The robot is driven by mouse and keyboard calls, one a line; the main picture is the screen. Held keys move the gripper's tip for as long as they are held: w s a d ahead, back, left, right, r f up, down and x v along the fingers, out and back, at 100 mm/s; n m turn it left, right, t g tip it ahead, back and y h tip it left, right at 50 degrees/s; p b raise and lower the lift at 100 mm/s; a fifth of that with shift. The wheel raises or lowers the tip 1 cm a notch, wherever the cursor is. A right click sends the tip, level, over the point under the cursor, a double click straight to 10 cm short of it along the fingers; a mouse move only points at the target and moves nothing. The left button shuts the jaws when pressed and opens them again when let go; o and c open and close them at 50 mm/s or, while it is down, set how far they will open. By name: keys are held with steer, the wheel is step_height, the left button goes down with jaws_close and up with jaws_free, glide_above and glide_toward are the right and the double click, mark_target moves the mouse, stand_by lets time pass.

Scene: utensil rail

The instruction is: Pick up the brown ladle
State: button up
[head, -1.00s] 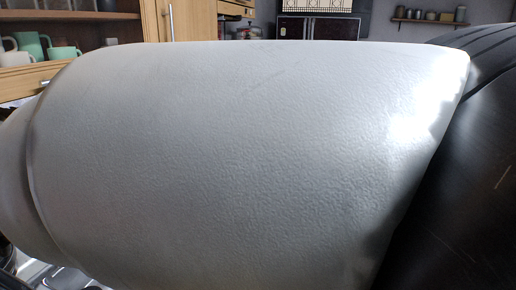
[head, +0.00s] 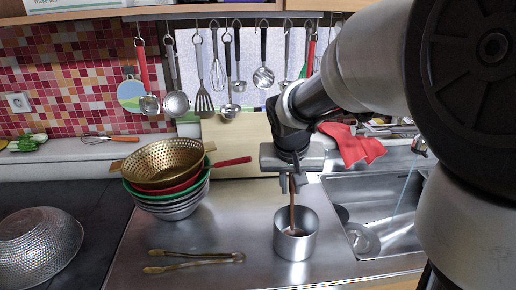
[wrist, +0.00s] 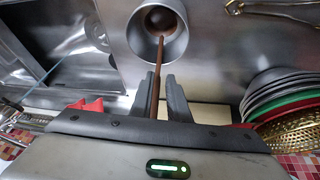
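The brown ladle (head: 292,212) stands in a metal canister (head: 293,250) on the steel counter, handle up, its bowl down inside. In the wrist view the ladle's bowl (wrist: 160,20) shows inside the canister (wrist: 136,40), and its handle runs up toward my gripper (wrist: 161,76). My gripper (head: 291,186) is above the canister, pointing down. Its fingers are apart, with the upper handle between them. The handle looks nearer the left finger in the wrist view, and a gap shows on its other side. The handle's top is hidden by the gripper.
Stacked bowls and colanders (head: 165,165) stand left of the canister. Tongs (head: 195,260) lie in front of them. A sink (head: 375,205) is to the right, with a red cloth (head: 350,145) behind. Several utensils hang from the rail (head: 225,18). A hammered bowl (head: 38,240) is far left.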

mark_target(292, 200)
steer(key=b+x, duration=0.1)
steer(key=x, duration=0.6)
steer(key=shift+d, duration=0.15)
steer(key=shift+r, duration=0.1)
jaws_close()
